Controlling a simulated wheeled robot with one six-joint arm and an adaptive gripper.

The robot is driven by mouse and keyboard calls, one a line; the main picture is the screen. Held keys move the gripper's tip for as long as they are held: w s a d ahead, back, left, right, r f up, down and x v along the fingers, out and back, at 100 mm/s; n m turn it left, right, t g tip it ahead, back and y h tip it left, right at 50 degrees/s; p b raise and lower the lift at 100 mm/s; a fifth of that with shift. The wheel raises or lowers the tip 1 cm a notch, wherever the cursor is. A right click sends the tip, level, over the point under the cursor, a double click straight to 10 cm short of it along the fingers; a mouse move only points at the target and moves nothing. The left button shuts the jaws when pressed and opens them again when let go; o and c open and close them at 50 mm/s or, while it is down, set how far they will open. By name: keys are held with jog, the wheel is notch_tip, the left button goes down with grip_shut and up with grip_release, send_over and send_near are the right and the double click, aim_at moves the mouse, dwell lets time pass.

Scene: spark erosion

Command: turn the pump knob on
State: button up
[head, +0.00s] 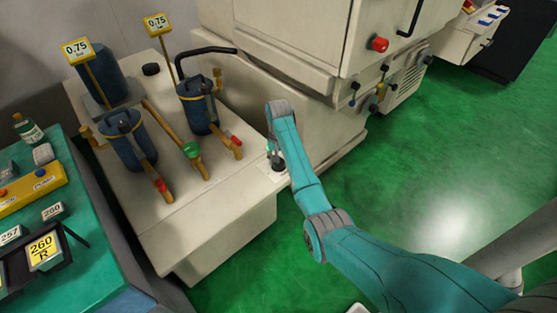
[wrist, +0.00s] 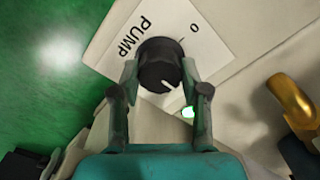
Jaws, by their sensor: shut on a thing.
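The pump knob (wrist: 158,55) is round and black. In the wrist view it sits on a white plate (wrist: 205,50) marked PUMP, with an "O" and a short tick at upper right. A short white line on the knob shows at its lower edge, away from the "O". My gripper (wrist: 160,74) is shut on the knob, one finger at each side.
Blue filter canisters (head: 196,105) and pipes with red-handled (head: 160,185) and green-handled (head: 192,149) valves stand left of my gripper. The large cream machine (head: 290,55) rises behind. A teal bench (head: 85,265) is at left. Green floor (head: 450,170) is open at right.

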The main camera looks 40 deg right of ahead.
dwell(0.4)
jog(key=o, duration=1.1)
jog(key=shift+o, duration=0.2)
jog(key=shift+r, duration=3.75)
